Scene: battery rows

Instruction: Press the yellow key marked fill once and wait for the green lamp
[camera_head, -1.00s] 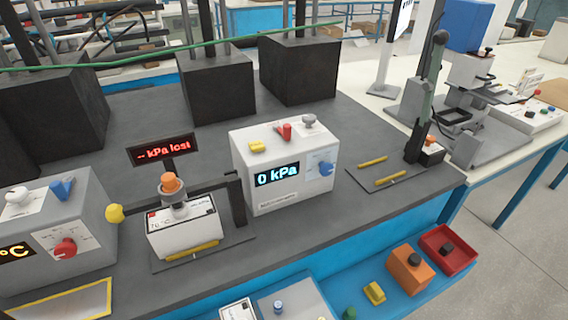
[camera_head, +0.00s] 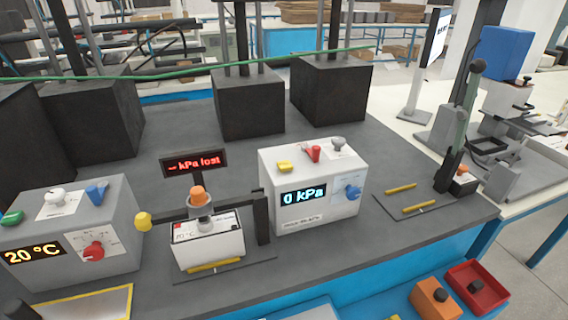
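A white box (camera_head: 325,223) with a blue display reading "0 kPa" (camera_head: 303,195) stands at the middle of the dark bench. On its top are a yellow key (camera_head: 285,166), a red lever (camera_head: 314,153) and a grey knob (camera_head: 338,143); a blue knob (camera_head: 353,193) is on its front. The key's marking is too small to read. No green lamp can be made out lit. A small red sign (camera_head: 194,163) reads "-- kPa lost" above a white battery-like block (camera_head: 210,250) with an orange cap. My gripper is not in view.
A grey box (camera_head: 112,251) showing 20 °C stands at the left. Dark blocks (camera_head: 250,105) line the bench's back. A green hose (camera_head: 215,68) crosses there. A stand with a dark-topped lever (camera_head: 462,125) is at the right. Orange and red bins (camera_head: 437,300) sit below the front edge.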

